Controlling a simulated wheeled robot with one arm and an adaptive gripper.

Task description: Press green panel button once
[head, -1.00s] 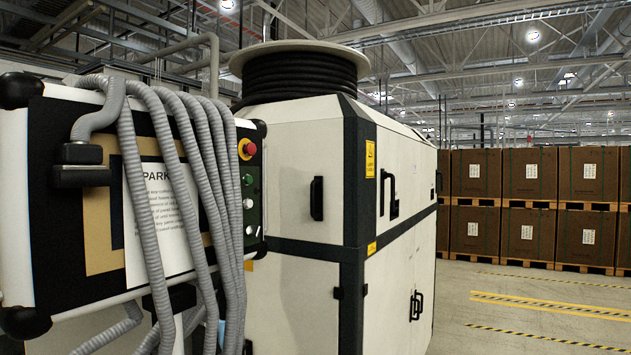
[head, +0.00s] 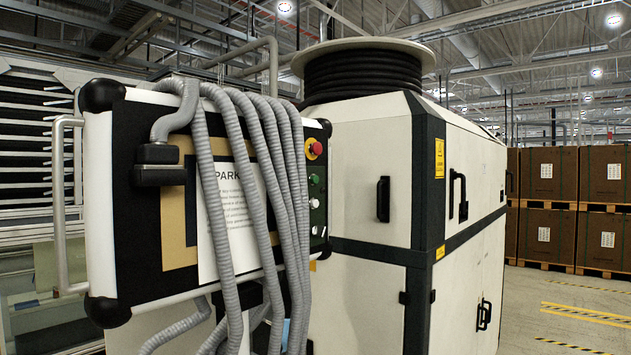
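The green panel button (head: 314,180) sits on the narrow dark control strip at the right end of the black and white panel (head: 130,245). Several grey corrugated hoses (head: 225,210) hang over the panel front just left of the strip. They partly cover a white sheet headed "PARK" (head: 205,225). The strip is seen at a slant and the buttons are small. My gripper is not in view.
A large white cabinet (head: 360,190) with black handles stands right behind the panel, with a black cable coil (head: 360,82) on top. Brown crates (head: 545,180) are stacked at the right. Floor (head: 550,290) with yellow markings is open there. Shelving (head: 28,150) stands at the left.

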